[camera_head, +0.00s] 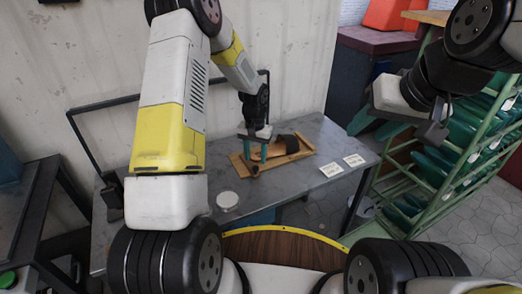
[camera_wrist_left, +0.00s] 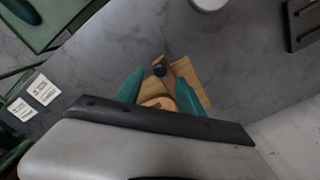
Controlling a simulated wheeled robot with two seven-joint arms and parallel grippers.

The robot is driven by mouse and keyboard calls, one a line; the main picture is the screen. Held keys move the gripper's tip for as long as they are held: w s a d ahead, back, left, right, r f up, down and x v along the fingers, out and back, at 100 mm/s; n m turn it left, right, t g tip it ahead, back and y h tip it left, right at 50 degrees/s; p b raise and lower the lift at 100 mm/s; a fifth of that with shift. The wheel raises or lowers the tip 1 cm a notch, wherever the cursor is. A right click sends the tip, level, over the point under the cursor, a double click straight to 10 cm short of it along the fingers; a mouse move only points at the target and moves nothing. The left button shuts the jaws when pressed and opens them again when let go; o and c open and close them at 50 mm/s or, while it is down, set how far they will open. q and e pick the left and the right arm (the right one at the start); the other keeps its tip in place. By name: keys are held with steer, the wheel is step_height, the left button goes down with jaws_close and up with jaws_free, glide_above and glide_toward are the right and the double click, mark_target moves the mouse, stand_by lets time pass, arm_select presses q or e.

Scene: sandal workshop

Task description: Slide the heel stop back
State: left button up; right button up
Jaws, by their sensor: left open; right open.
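A wooden sandal jig board (camera_head: 300,153) lies on the grey bench, with a dark brown curved strap piece (camera_head: 285,145) on its right part. A small dark round knob (camera_head: 255,170) is at its near left end; it also shows in the left wrist view (camera_wrist_left: 159,68). I cannot tell for sure which part is the heel stop. My left gripper (camera_head: 255,158) points down over the board's left part, its teal fingers apart; in the left wrist view its fingers (camera_wrist_left: 158,96) flank a light wooden piece below the knob. My right gripper (camera_head: 371,130) is open, raised at the right, away from the board.
A green rack (camera_head: 440,190) with several teal items stands right of the bench.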

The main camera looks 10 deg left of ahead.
mark_target(256, 166)
arm_select(q)
steer(key=shift+f, duration=2.25)
jaws_close()
